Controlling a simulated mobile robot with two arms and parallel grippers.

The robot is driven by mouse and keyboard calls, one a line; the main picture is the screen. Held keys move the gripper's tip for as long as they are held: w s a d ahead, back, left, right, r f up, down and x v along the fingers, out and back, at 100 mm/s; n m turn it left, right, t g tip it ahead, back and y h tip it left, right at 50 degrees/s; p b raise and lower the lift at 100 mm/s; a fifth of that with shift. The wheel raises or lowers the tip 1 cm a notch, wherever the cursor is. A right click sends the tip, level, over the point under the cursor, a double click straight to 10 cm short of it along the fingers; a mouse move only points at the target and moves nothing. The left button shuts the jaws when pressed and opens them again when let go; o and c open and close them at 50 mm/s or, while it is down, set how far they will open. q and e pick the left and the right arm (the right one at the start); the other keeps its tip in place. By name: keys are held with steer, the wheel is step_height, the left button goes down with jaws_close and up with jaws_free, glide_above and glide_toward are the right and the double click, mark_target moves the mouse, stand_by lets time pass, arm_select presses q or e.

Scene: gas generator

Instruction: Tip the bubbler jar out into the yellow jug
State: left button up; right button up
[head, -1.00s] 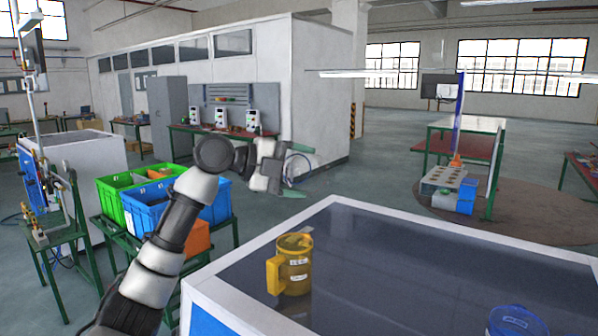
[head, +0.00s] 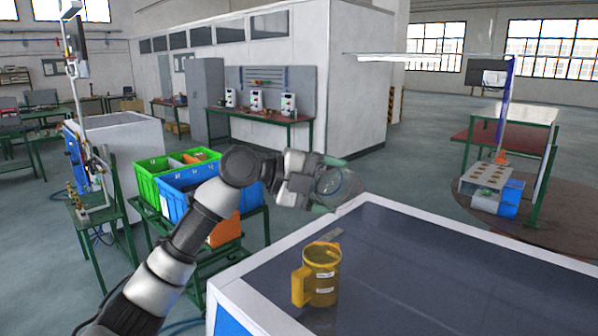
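The yellow jug (head: 321,278) stands upright on the dark table top near its left edge, its handle to the left. My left gripper (head: 335,184) is above and behind the jug in the picture, apart from it. Its green-tipped fingers sit on either side of a clear, round-rimmed vessel (head: 343,184), which looks like the bubbler jar held on its side. Its contents cannot be made out. My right gripper is not in view.
The white-framed table (head: 430,232) is clear around the jug. Green and blue bins (head: 180,190) stand on a green-legged stand to the left. A rack with a blue box (head: 510,198) stands farther back right.

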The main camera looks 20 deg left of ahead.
arm_select(q)
steer(key=shift+s+d+f, duration=0.1)
steer(key=shift+s, duration=0.1)
steer(key=s+m+b, duration=0.1)
steer(key=f+m+b, duration=0.1)
steer(key=b, duration=0.1)
steer(key=shift+s+d+m+t+y, duration=0.3)
steer(key=shift+s+d+t, duration=0.05)
steer(key=shift+t, duration=0.05)
steer(key=m+b, duration=0.1)
steer(key=f+m+t+b, duration=0.1)
steer(key=b, duration=0.1)
steer(key=shift+s+d+f+y, duration=0.1)
steer(key=shift+d+f+y, duration=0.1)
steer(key=shift+y, duration=0.1)
steer(key=shift+s+f+m+b, duration=0.1)
steer(key=shift+f+m+b, duration=0.05)
steer(key=shift+m+b, duration=0.3)
steer(key=shift+s+f+m+t+b, duration=0.1)
steer(key=shift+f+m+t+b, duration=0.15)
steer(key=shift+m+b, duration=0.3)
steer(key=shift+d+m+t, duration=0.1)
steer(key=shift+m+t, duration=0.15)
steer(key=shift+m, duration=0.05)
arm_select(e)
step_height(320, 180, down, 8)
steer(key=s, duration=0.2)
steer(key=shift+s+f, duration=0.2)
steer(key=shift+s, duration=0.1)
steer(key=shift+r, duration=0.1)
